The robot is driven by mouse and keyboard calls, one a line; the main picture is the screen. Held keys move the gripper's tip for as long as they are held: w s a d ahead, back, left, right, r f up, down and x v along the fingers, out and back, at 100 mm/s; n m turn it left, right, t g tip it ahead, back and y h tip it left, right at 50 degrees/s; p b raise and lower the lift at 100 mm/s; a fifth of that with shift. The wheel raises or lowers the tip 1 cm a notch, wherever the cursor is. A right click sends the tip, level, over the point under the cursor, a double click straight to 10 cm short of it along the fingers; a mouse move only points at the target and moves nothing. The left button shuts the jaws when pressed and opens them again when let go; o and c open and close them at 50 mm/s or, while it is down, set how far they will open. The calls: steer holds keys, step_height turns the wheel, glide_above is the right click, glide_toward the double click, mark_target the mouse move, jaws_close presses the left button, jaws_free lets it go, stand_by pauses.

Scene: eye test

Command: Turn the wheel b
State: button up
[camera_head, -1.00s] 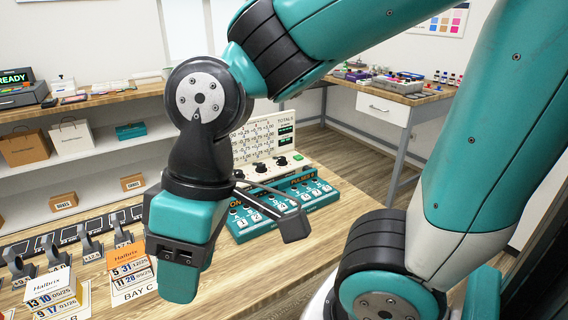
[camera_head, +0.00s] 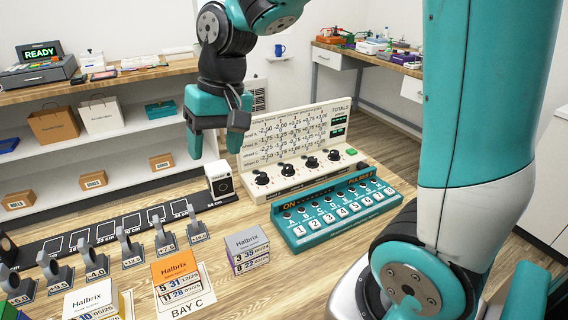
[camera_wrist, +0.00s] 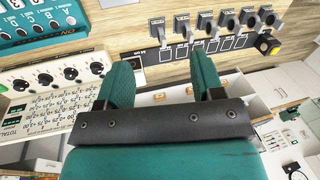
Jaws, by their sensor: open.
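A cream totals panel (camera_head: 300,135) with a printed table stands on the wooden table. Several black knobs line its lower front; the second from the left (camera_head: 288,171) may be wheel b, but the letters at the knobs are too small to read. The knobs also show at the left of the wrist view, upside down, this one there being a black knob (camera_wrist: 71,74). My gripper (camera_head: 214,150) is open and empty, raised at the panel's left end, apart from the knobs. In the wrist view its two teal fingers (camera_wrist: 161,62) stand wide apart. No knob is hidden.
A teal button box (camera_head: 335,212) lies in front of the panel. A white device (camera_head: 220,182) stands left of the knobs. A slotted dark strip (camera_head: 120,228), grey levers (camera_head: 163,238) and Halbrix blocks (camera_head: 177,272) fill the left. Shelves (camera_head: 100,150) stand behind.

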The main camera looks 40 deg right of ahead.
steer(key=w+d+f+m+h, duration=0.1)
steer(key=w+d+f+m, duration=0.3)
steer(key=w+d+m, duration=0.65)
steer(key=m+h, duration=0.1)
steer(key=m, duration=0.4)
glide_above(288, 166)
step_height(288, 166, down, 5)
steer(key=shift+m+g, duration=0.25)
steer(key=shift+g, duration=0.15)
step_height(288, 166, down, 18)
steer(key=shift+p, duration=1)
steer(key=c, duration=0.9)
